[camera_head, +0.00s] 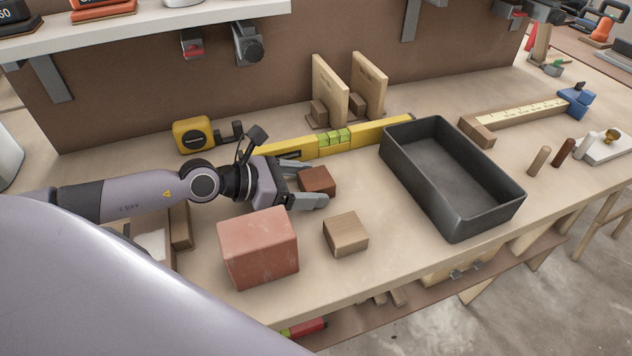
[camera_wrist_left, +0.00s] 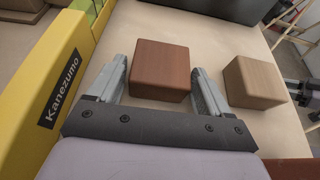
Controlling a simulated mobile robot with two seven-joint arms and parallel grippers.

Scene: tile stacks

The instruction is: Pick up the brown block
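The brown block (camera_head: 318,181) is a small reddish-brown block on the workbench, beside the yellow level. In the wrist view the brown block (camera_wrist_left: 160,70) sits between the two fingers of my left gripper. My left gripper (camera_head: 312,184) is open around it, with one finger on each side; in the wrist view the left gripper (camera_wrist_left: 160,85) shows a gap between each finger and the block.
A larger red block (camera_head: 258,247) and a light wooden block (camera_head: 345,233) stand nearer the front edge. A yellow level (camera_head: 380,130) lies behind the gripper. A dark open tray (camera_head: 507,210) stands to the right. A yellow tape measure (camera_head: 192,134) is at the back left.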

